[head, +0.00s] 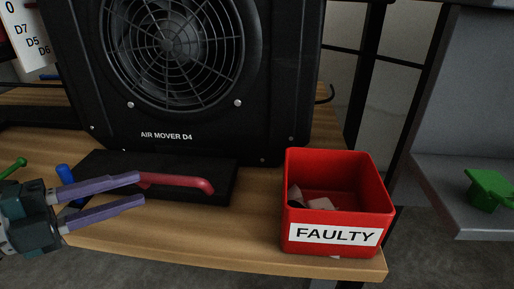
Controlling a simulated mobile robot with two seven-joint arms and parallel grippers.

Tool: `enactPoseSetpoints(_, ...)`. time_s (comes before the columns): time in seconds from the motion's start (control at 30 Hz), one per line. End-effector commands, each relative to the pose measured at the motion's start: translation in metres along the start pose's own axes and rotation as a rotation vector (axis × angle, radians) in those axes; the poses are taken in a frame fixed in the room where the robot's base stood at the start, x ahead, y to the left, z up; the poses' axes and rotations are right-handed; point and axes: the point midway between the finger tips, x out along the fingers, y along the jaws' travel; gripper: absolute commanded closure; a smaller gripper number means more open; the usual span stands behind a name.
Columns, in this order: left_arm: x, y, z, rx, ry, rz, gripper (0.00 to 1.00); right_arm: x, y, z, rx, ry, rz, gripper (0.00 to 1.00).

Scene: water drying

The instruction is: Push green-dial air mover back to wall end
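A black air mover (190,122) labelled "AIR MOVER D4" stands on the wooden bench, its round grille facing me. Its top is cut off and no green dial shows on it. A flat black plate (215,168) lies at its front, with a red handle (178,182) on it. My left gripper (141,189) is in front of the air mover at the lower left. Its two purple fingers are apart with nothing seen between them. The upper fingertip overlaps the handle's left end; I cannot tell if they touch. My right gripper is not in view.
A red bin (296,232) marked "FAULTY", holding small pieces, stands near the bench's (200,236) front right corner. A blue peg (64,174) and a green rod (14,166) show at left. A green object (490,187) sits on a grey shelf (445,190) at right.

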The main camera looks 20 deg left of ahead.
Motion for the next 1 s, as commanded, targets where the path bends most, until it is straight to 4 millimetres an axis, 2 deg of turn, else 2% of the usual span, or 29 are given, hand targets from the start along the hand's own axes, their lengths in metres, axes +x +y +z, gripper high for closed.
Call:
enactPoseSetpoints(0.3, 0.058, 0.001, 0.000, 0.001, 0.001, -0.005, 0.68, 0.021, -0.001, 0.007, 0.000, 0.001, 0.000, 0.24)
enactPoseSetpoints(0.5, 0.086, 0.000, 0.000, -0.001, 0.000, -0.003, 0.68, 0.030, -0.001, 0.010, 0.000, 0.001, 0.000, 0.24)
enactPoseSetpoints(0.63, 0.093, -0.001, 0.000, -0.001, -0.002, -0.001, 0.68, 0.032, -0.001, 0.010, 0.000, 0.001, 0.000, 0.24)
enactPoseSetpoints(0.87, 0.094, -0.002, 0.000, -0.002, -0.002, 0.000, 0.68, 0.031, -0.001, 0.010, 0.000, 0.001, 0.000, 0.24)
enactPoseSetpoints(1.0, 0.094, -0.002, 0.000, -0.002, -0.002, 0.000, 0.80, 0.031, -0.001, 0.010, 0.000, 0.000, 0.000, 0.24)
